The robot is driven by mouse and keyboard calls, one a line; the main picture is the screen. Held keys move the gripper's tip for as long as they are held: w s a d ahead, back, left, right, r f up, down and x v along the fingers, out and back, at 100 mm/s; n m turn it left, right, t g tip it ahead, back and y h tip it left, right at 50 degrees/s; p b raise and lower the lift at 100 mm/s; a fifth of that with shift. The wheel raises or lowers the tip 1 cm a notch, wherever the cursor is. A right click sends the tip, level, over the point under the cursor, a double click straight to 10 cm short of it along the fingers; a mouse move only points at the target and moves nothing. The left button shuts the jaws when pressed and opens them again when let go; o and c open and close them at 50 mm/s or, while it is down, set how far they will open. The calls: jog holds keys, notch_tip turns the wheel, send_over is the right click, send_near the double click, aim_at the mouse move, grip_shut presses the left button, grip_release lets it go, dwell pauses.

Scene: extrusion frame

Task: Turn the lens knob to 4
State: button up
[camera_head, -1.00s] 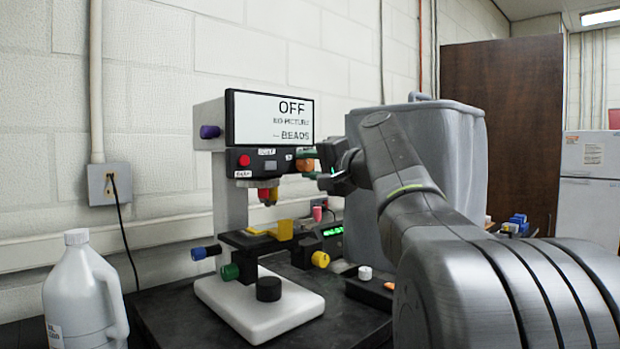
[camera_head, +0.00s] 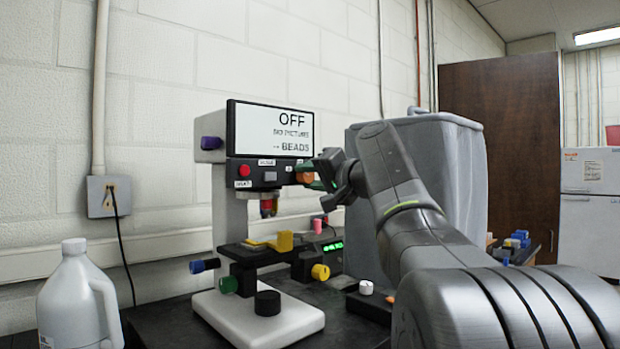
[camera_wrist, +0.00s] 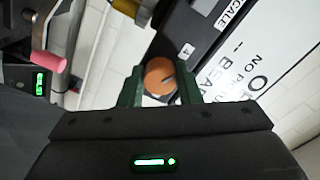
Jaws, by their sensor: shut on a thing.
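An orange knob (camera_head: 306,178) sits on the right side of the microscope's dark head, below the screen (camera_head: 270,130). In the wrist view the orange knob (camera_wrist: 159,76) lies between my gripper's two green fingers, with a dark mark on its face. A small white label (camera_wrist: 187,50) beside it appears to read 4. My gripper (camera_head: 317,175) is shut on this knob and looks tilted in the head view. The coloured lens turret (camera_head: 268,206) hangs under the head. The screen reads OFF, NO PICTURE and BEADS.
The stage with a yellow piece (camera_head: 284,241) lies below the head. A red button (camera_head: 245,170) is on the head's front. A white jug (camera_head: 80,300) stands at left, and a grey bin (camera_head: 462,180) stands behind my arm. In the wrist view a pink-handled crank (camera_wrist: 48,62) is near.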

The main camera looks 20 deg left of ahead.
jog(key=o, duration=1)
jog(key=shift+c, duration=0.2)
jog(key=v, duration=1.3)
jog(key=shift+s+d+b, duration=0.2)
jog(key=shift+d+b, duration=0.1)
jog(key=shift+d, duration=0.05)
jog(key=shift+a+f, duration=0.1)
jog(key=shift+a, duration=0.05)
jog(key=x, duration=1.3)
jog(key=shift+w+a+p, duration=0.2)
jog(key=shift+a+p, duration=0.05)
jog(key=shift+p, duration=0.05)
jog(key=shift+d, duration=0.1)
